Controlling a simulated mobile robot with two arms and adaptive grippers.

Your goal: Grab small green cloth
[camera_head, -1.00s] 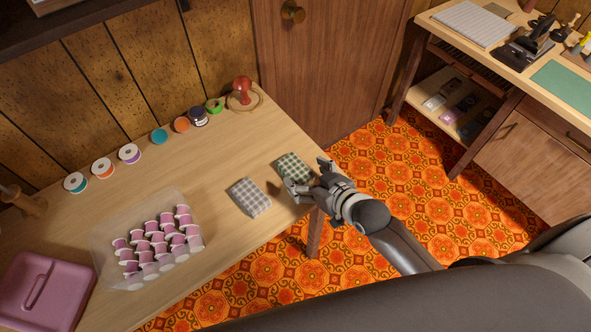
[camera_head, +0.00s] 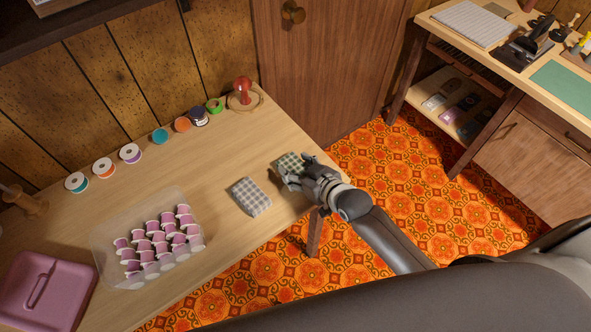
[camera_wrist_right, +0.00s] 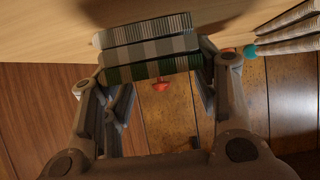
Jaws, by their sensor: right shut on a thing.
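The small green checked cloth (camera_head: 288,161) is at the right end of the wooden table (camera_head: 120,190), partly hidden by my right gripper (camera_head: 297,173). In the right wrist view the folded green cloth (camera_wrist_right: 150,56) lies between the two fingers of my right gripper (camera_wrist_right: 155,75), which is shut on it. I cannot tell whether the cloth is lifted off the tabletop. A grey checked cloth (camera_head: 250,197) lies flat just left of the gripper, apart from it. My left gripper is not in view.
A clear tray (camera_head: 110,262) of purple spools stands left of the cloths, with a pink box (camera_head: 42,290) at the lower left. Several ribbon rolls (camera_head: 130,153) and a red-topped pincushion (camera_head: 243,90) line the back edge. Bare tabletop lies between.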

